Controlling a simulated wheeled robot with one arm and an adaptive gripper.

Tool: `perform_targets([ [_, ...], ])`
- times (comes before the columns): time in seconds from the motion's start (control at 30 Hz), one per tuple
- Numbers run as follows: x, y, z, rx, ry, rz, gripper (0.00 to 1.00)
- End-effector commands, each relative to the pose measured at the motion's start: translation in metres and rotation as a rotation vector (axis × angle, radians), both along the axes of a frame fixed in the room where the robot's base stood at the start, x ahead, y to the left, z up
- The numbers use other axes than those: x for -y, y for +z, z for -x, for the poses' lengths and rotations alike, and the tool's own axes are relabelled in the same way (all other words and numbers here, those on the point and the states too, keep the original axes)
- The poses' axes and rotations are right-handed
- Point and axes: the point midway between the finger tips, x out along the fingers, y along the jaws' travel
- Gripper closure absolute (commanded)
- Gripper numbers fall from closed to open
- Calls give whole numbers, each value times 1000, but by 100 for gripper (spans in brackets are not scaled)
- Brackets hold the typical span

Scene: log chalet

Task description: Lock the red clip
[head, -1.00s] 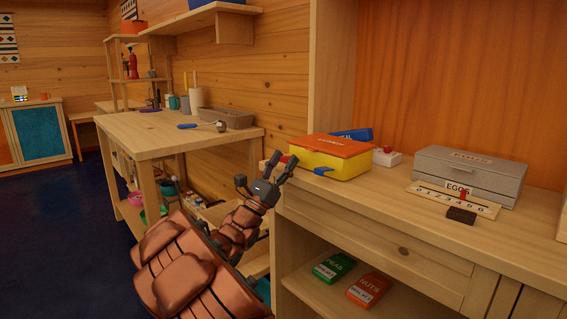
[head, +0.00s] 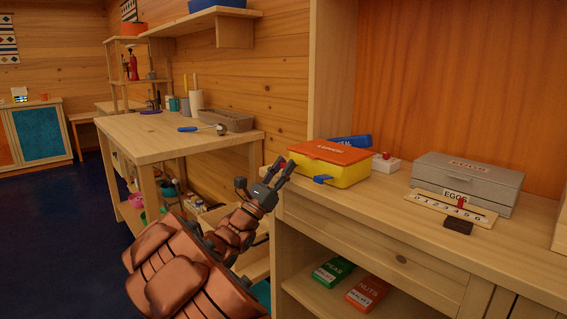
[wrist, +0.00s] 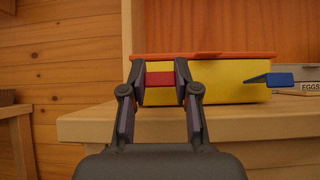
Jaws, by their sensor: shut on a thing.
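The lunch box has a yellow body (head: 345,177) and an orange lid (head: 331,152), which is down. It stands near the front left edge of the wooden counter. The red clip (wrist: 160,79) is on the box front in the wrist view, between my fingertips. My gripper (wrist: 160,80) is shut on it, with a fingertip at each side. In the head view my gripper (head: 282,169) reaches the box's left front, and mostly hides the red clip. The blue clip (wrist: 269,79) sticks out from the box front on the right. Whether the red clip is latched, I cannot tell.
A grey egg box (head: 468,182) and a numbered strip (head: 450,207) with a dark block (head: 457,227) stand to the right. A white block with a red knob (head: 385,162) is behind the lunch box. The counter's front (head: 360,215) is clear.

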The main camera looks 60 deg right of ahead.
Motion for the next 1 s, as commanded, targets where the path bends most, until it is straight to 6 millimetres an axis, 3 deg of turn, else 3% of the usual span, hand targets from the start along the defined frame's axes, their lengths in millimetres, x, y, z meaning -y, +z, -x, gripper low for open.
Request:
perform_targets([
  [0.1,-1,12,0,13,0,-54,100],
  [1.0,9,35,3,146,-1,-581,100],
])
